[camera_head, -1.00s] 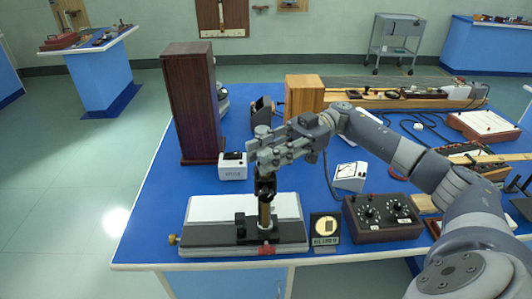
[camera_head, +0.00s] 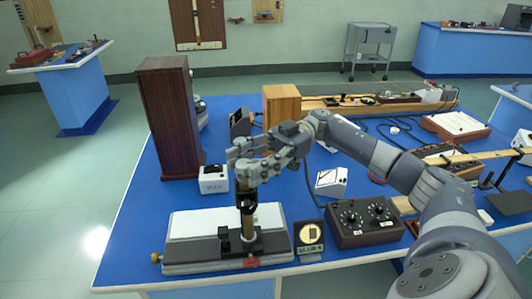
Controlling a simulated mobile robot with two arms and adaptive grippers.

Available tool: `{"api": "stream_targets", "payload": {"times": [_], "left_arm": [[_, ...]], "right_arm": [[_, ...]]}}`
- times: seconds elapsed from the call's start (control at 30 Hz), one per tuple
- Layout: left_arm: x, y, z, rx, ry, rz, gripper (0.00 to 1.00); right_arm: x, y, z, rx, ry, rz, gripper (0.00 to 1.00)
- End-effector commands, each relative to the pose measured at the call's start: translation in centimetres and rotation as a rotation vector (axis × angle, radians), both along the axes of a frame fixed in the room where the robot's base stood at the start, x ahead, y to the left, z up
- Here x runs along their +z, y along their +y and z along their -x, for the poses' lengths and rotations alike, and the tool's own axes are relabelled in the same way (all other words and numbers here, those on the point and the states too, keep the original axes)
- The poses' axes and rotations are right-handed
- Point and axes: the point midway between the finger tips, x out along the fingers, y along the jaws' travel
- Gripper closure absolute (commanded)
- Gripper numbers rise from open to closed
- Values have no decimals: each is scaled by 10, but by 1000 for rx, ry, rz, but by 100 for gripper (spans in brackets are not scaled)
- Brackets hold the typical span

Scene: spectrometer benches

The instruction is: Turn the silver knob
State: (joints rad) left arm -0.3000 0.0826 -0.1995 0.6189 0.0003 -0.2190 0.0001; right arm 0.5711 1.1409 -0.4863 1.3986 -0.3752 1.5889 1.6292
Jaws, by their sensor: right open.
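I cannot pick out a silver knob for certain. A grey-and-white instrument base (camera_head: 205,268) lies at the bench's front edge, with a short dark and brass post (camera_head: 247,222) standing on it and a brass knob (camera_head: 155,257) at its left end. A dark control box (camera_head: 365,222) to its right has two knobs, dark with pale markings. My right gripper (camera_head: 240,156) is open above the post, its grey fingers pointing left and hiding what lies behind them. I cannot tell whether it touches the post top. My left gripper is not in view.
A tall dark wooden box (camera_head: 168,115) stands at the left. A small white meter (camera_head: 213,179) sits just left of my gripper and another (camera_head: 331,182) to the right. The blue bench top (camera_head: 150,205) is bare at the left.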

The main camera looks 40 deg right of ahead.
Motion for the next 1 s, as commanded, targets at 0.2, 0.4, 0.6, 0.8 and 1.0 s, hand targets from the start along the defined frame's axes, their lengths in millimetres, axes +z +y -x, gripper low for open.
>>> {"api": "stream_targets", "payload": {"times": [0.2, 0.4, 0.6, 0.8, 1.0], "left_arm": [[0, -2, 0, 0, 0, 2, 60], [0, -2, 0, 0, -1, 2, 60], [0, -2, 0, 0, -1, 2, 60], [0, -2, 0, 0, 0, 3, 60], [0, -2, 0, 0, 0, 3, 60]], "right_arm": [[0, -41, -4, -5, 0, 0, 50], [1, -76, -5, -3, 0, -2, 50], [0, -98, -6, -1, 0, -1, 50], [0, -107, -6, 0, 1, 0, 50], [-1, -108, -6, 1, 1, 0, 50]]}}
